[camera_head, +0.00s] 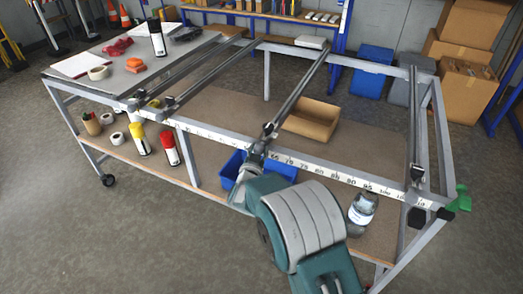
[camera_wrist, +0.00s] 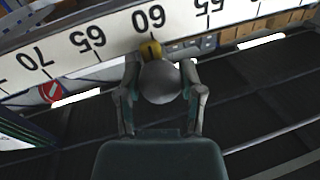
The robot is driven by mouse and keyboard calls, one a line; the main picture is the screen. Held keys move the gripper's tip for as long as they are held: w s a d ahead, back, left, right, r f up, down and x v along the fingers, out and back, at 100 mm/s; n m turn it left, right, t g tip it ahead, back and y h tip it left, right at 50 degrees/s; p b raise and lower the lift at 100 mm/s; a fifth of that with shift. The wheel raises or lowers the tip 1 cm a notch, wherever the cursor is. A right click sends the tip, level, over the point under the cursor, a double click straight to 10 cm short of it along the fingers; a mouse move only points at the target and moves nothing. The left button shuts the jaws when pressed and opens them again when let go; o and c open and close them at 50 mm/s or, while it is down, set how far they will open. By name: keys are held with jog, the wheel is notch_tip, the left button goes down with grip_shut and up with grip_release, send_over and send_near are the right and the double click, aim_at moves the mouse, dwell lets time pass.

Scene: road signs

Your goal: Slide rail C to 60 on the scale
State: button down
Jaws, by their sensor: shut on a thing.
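The middle rail (camera_head: 298,92) crosses the table frame from back to front; I cannot read a letter on it. My gripper (camera_head: 252,165) is at its front end, above the white scale strip (camera_head: 325,171). In the wrist view my gripper (camera_wrist: 161,68) is shut on a round grey knob (camera_wrist: 161,84), one finger on each side. The 65 and 70 lie to the left. My wrist hides part of the rail's front end in the head view.
Two rails (camera_head: 210,72) stand close together at the left, and another rail (camera_head: 414,120) is at the far right. A blue bin (camera_head: 230,166), a cardboard tray (camera_head: 311,121) and a bottle (camera_head: 362,208) are on the lower shelf. The scale is open on both sides of my gripper.

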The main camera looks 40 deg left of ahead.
jog(key=shift+a, duration=0.45)
jog(key=shift+c, duration=1.1)
grip_release()
jog(key=shift+d, duration=0.1)
jog(key=shift+d+r, duration=0.1)
jog(key=shift+d, duration=0.1)
jog(key=v, duration=1.2)
